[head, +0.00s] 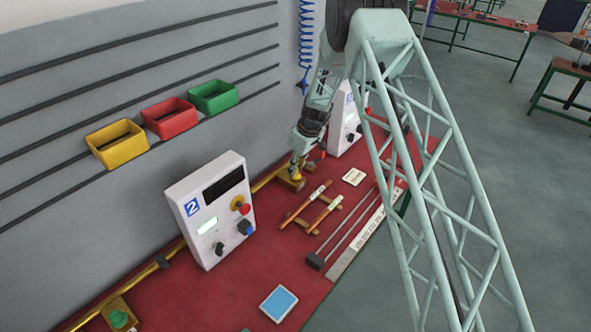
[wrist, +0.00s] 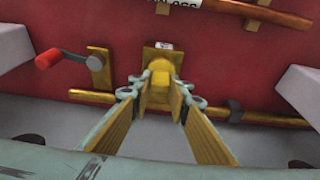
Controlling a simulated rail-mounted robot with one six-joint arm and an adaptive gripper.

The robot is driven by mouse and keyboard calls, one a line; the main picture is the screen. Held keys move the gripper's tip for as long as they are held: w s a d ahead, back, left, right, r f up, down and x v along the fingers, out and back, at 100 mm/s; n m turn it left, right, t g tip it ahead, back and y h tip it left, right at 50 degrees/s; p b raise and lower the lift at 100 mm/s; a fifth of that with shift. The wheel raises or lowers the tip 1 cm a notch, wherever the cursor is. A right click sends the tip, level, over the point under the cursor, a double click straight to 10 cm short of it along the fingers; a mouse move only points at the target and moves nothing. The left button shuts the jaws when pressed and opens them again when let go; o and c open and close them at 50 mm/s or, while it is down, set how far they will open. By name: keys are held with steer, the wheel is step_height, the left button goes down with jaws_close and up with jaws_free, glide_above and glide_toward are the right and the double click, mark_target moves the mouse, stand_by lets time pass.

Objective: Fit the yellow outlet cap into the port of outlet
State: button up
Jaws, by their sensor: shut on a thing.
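My gripper (wrist: 160,92) is shut on the yellow outlet cap (wrist: 160,72), which shows as a bright yellow block between the fingertips. Straight beyond it is the brass-coloured outlet (wrist: 158,54), a plate on the pipe with a small white label at its far end. The cap lines up with the outlet and overlaps it in the wrist view. Its port is hidden behind the cap, so I cannot tell whether the cap is seated. In the head view my gripper (head: 298,170) is low over the red table by the wall, at the outlet (head: 293,184).
A red-handled valve (wrist: 60,57) stands left of the outlet in the wrist view. A brass pipe (wrist: 265,117) runs along the wall. White control boxes (head: 213,210) (head: 345,120) flank my gripper. Wooden-handled tools (head: 305,205) lie on the red table (head: 245,285).

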steer(key=shift+f, duration=0.1)
steer(key=o, duration=0.8)
steer(key=shift+o, duration=0.2)
steer(key=shift+r, duration=0.2)
steer(key=shift+r, duration=0.2)
steer(key=b+v, duration=0.1)
steer(key=v, duration=1)
steer(key=shift+d+r, duration=0.15)
steer(key=shift+r, duration=0.1)
steer(key=shift+s, duration=0.1)
